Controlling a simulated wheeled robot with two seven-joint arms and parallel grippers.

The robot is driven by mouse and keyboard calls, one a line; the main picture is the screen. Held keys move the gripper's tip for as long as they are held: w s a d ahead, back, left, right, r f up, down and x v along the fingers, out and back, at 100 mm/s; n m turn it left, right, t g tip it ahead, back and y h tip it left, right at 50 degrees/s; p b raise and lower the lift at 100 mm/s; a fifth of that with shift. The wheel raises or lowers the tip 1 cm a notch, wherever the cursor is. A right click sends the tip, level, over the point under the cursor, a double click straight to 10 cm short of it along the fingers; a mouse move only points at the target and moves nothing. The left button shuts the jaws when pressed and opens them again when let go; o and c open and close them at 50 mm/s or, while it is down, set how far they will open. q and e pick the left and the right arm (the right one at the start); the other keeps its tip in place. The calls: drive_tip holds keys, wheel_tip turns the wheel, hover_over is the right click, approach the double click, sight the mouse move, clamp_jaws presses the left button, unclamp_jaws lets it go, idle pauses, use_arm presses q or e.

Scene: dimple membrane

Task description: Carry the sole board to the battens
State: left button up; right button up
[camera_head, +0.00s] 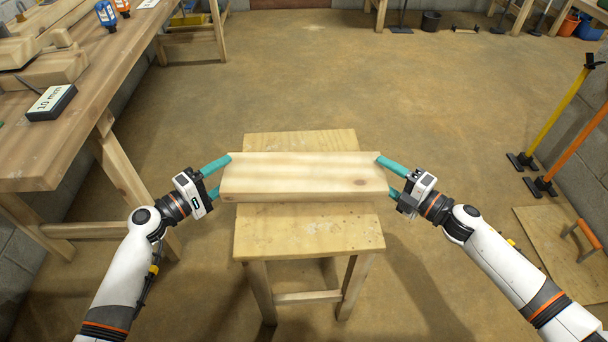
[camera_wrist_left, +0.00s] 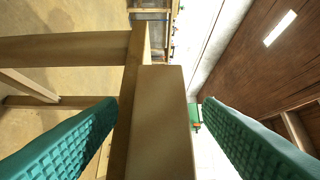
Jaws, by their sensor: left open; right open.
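The sole board (camera_head: 305,165) is a thick pale plank over the small wooden stand (camera_head: 310,235), lying crosswise and sticking out past both sides. It appears to rest on the stand; contact is hidden. My left gripper (camera_head: 223,175) is open at its left end, a teal finger on either side. In the left wrist view the board's end (camera_wrist_left: 162,125) sits between the spread fingers, with a gap at the right finger. My right gripper (camera_head: 386,175) is open at the right end, fingers likewise around it. I cannot make out the battens for certain.
A workbench (camera_head: 95,85) at the left carries timber pieces (camera_head: 45,68), a "10 mm" block (camera_head: 51,102) and bottles (camera_head: 106,16). Yellow and orange long-handled tools (camera_head: 560,110) stand at the right, near a flat panel with a handle (camera_head: 555,240). The floor beyond the stand is clear.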

use_arm(q)
drive_tip(key=shift+c, duration=0.6)
use_arm(e)
drive_tip(key=shift+c, duration=0.6)
use_arm(q)
clamp_jaws()
use_arm(e)
clamp_jaws()
use_arm(q)
drive_tip(key=shift+r, duration=0.1)
use_arm(e)
drive_tip(key=shift+r, duration=0.15)
